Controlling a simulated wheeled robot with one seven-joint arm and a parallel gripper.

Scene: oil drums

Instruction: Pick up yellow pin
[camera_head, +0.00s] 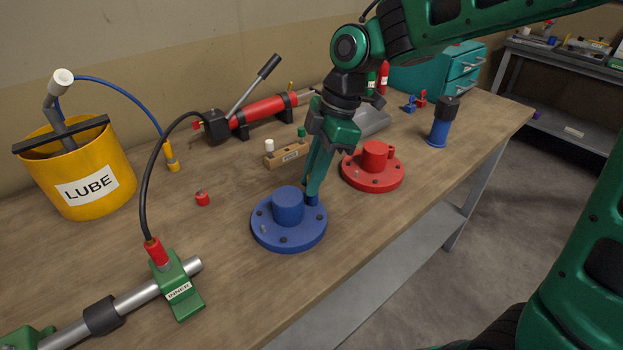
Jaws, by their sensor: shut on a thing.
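No loose yellow pin is clearly visible. A small yellow tip (290,86) shows behind the red cylinder, too small to identify. My gripper (312,196) points down at the right rim of the blue flange (288,232). It is shut on a small blue pin (312,200), which stands at the flange rim. I cannot tell whether the pin is still seated in a hole. The red flange (371,180), with a red pin (391,152) at its right side, stands to the right of my gripper.
A wooden block (288,156) with white and green pegs is behind the blue flange. A yellow lube bucket (85,180), a yellow hose fitting (172,158), a red cap (202,199) and a green clamp (182,295) are left. A red hand pump (262,110) lies behind.

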